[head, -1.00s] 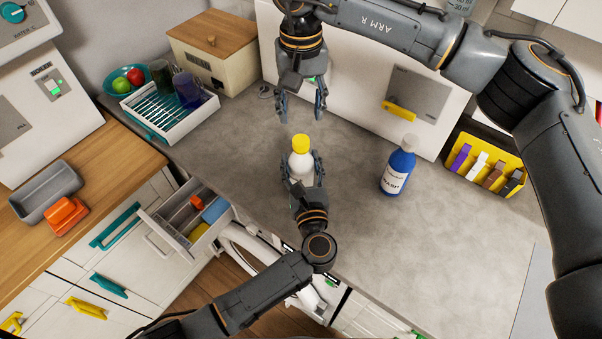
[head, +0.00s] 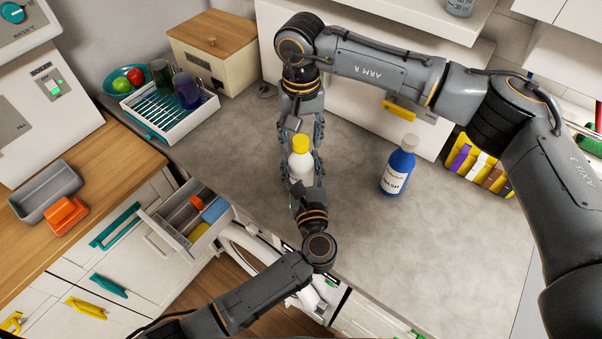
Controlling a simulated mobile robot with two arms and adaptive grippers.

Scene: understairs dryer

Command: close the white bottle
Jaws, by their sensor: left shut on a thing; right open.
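The white bottle (head: 301,166) stands upright on the grey counter, with a yellow cap (head: 300,144) on its top. My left gripper (head: 302,180) comes from the front and is shut on the white bottle's body. My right gripper (head: 300,140) comes from behind and above. It is open, with its fingers on either side of the yellow cap. I cannot tell whether its fingers touch the cap. How tightly the cap sits on the neck cannot be seen.
A blue bottle (head: 398,170) with a grey cap stands to the right. A yellow box (head: 476,170) of coloured items is farther right. A dish rack (head: 168,108) with cups stands at the left back. An open drawer (head: 187,216) juts out at the front left.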

